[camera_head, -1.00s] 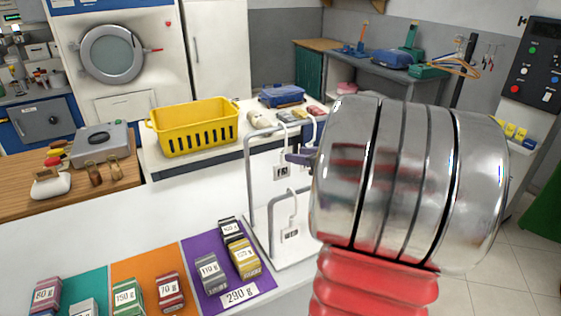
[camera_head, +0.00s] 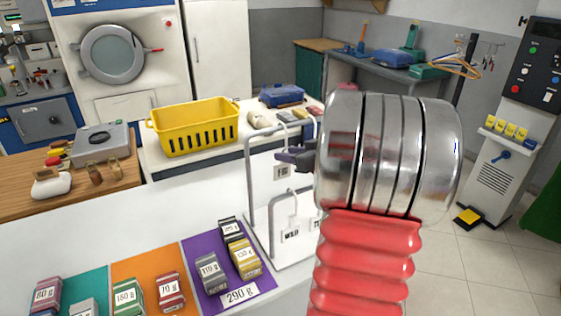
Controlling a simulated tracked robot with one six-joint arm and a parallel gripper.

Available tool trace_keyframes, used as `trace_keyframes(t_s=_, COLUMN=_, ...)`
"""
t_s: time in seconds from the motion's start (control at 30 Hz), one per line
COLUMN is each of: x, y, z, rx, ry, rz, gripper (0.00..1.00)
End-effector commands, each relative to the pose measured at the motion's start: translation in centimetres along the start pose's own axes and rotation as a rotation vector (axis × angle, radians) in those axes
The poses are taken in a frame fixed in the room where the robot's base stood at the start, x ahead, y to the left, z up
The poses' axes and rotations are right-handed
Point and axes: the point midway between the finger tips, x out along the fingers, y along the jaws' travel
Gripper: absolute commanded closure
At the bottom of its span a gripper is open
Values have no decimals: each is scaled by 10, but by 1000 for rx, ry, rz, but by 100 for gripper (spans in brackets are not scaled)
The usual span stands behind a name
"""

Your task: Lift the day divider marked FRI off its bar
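A grey metal rack (camera_head: 249,190) with bars stands on the white counter, left of my arm. A small white divider (camera_head: 282,172) hangs at its upper bar; its lettering is too small to read surely, but may be FRI. A lower divider (camera_head: 292,235) appears to read WED. Another divider (camera_head: 316,224) beside it is mostly hidden by my arm. The dark fingers of my gripper (camera_head: 288,157) show just above the upper divider, over its hook area. My arm hides the rest of the gripper, so its opening and any contact are unclear.
A yellow basket (camera_head: 195,128) and a blue box (camera_head: 282,95) stand behind the rack. Several labelled weight blocks lie on coloured mats at the front left, with a 290 g card (camera_head: 240,294) on the purple one. Open floor lies at right.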

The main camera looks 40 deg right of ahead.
Motion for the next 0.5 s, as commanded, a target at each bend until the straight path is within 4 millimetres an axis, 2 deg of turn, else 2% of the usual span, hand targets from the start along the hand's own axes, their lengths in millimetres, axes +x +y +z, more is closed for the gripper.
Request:
trace_keyframes(t_s=0.13, x=15, y=-1, z=0, rx=-1, ry=0, rz=-2, gripper=67)
trace_keyframes(t_s=0.5, x=16, y=0, z=0, rx=-1, ry=0, rz=0, gripper=67)
